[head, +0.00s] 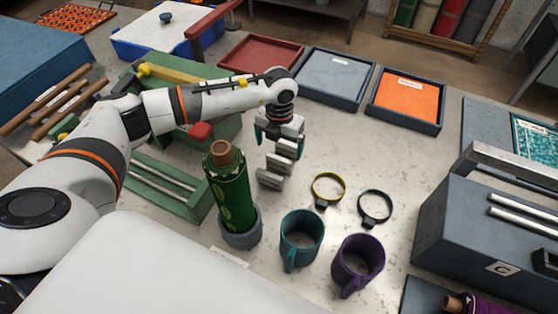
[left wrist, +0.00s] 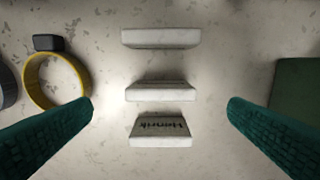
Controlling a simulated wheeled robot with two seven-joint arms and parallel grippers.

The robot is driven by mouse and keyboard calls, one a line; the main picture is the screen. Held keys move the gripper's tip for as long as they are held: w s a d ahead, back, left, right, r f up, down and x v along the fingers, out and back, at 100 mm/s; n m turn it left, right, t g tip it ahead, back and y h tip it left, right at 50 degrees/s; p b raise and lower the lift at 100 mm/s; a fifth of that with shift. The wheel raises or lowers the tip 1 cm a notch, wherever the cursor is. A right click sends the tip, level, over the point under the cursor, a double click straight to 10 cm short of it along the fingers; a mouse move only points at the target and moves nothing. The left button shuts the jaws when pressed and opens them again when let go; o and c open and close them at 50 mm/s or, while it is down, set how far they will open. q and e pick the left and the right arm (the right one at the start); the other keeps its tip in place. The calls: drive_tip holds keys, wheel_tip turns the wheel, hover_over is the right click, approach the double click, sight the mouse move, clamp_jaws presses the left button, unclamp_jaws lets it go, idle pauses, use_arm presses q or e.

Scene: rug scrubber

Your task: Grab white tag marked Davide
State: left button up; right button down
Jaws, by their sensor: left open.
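Three white tags stand in a row on the speckled table. In the left wrist view they are the far tag (left wrist: 160,38), the middle tag (left wrist: 160,91) and the near tag (left wrist: 160,129). The near tag carries upside-down lettering that looks like "Henrik". I see no readable name on the other two, so I cannot tell which is Davide. In the head view the row runs down from my left gripper (head: 279,132), with the lowest tag (head: 270,180) clearest. My left gripper is open above the row, its teal fingers to either side and nothing held. My right gripper is out of view.
A yellow ring (head: 327,188), black ring (head: 375,207), teal mug (head: 301,237) and purple mug (head: 357,262) lie right and below. Trays (head: 334,78) are behind.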

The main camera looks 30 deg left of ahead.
sight(279, 158)
use_arm(q)
wheel_tip(279, 158, down, 4)
drive_tip(key=shift+f+p, duration=0.15)
drive_tip(key=shift+p, duration=0.95)
drive_tip(key=shift+f, duration=0.55)
drive_tip(key=c, duration=1.1)
